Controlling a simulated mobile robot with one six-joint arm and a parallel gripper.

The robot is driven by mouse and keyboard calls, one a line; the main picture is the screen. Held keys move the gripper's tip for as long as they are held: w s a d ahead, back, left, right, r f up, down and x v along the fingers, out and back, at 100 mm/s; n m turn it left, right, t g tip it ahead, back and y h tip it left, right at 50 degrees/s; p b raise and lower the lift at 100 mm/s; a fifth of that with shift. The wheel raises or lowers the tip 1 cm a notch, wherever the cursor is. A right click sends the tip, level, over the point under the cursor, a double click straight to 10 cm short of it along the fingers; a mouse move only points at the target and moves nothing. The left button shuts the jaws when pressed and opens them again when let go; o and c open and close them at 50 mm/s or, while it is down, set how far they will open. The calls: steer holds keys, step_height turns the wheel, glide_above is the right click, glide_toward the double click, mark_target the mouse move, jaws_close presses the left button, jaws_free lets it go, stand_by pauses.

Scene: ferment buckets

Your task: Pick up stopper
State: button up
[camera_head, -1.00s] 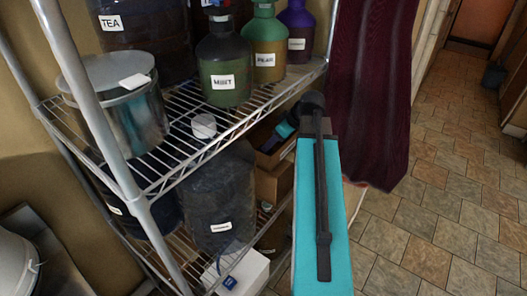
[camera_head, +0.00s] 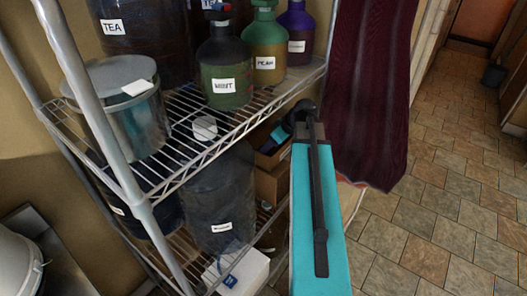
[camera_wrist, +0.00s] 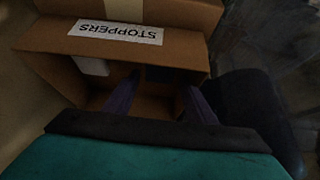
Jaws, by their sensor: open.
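An open cardboard box labelled STOPPERS (camera_wrist: 115,32) fills the upper middle of the wrist view, its label upside down. Inside it are a small pale item (camera_wrist: 92,65) and a dark blue item (camera_wrist: 160,74); the picture is too dark to tell which is a stopper. My gripper (camera_wrist: 162,86) is open, its two purple fingers reaching into the box opening, with nothing visibly held between them. The dark blue item is just beyond the fingertips, and contact cannot be told.
A wire shelf (camera_head: 178,150) holds bottles, including a green MINT one (camera_head: 223,88), and a metal pot (camera_head: 130,118). A dark bucket (camera_head: 220,195) stands below, left of a cardboard box (camera_head: 270,186). A maroon curtain (camera_head: 368,95) hangs to the right; tiled floor (camera_head: 440,200) is clear.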

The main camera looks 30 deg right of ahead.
steer(key=shift+p+x, duration=0.45)
steer(key=shift+x, duration=1.05)
steer(key=c, duration=0.8)
steer(key=shift+r, duration=0.2)
steer(key=shift+c, duration=0.2)
